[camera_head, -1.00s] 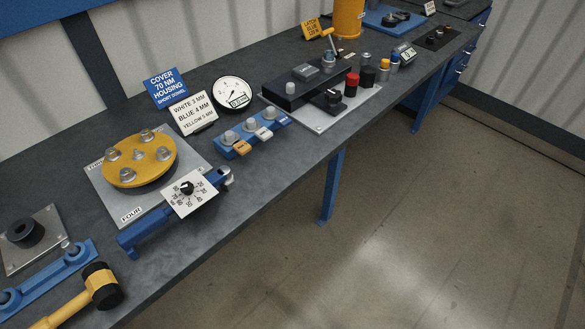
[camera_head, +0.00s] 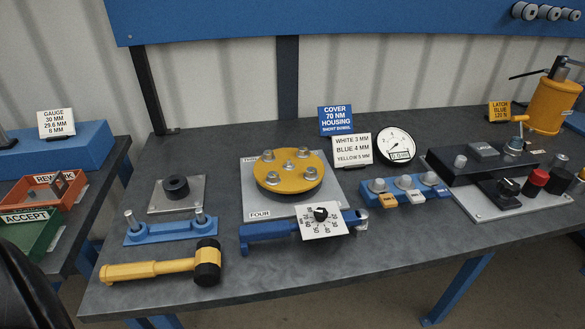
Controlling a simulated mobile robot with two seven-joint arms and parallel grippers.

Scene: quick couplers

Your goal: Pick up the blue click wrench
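The blue click wrench (camera_head: 274,229) lies near the front middle of the dark workbench. Its blue handle points left and its metal head is at the right. A white dial plate (camera_head: 321,220) with a black knob covers part of its shaft. It lies just in front of the grey plate (camera_head: 327,180) that carries a yellow round cover (camera_head: 272,178) with several bolts. Neither gripper can be made out. A dark rounded shape at the lower left edge may be part of my own arm.
A yellow mallet (camera_head: 155,268) and a blue holder (camera_head: 150,233) lie left of the wrench. A blue socket rack (camera_head: 376,199) stands close to its right end. The black fixture (camera_head: 470,168) is farther right. Bare bench lies in front of the wrench.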

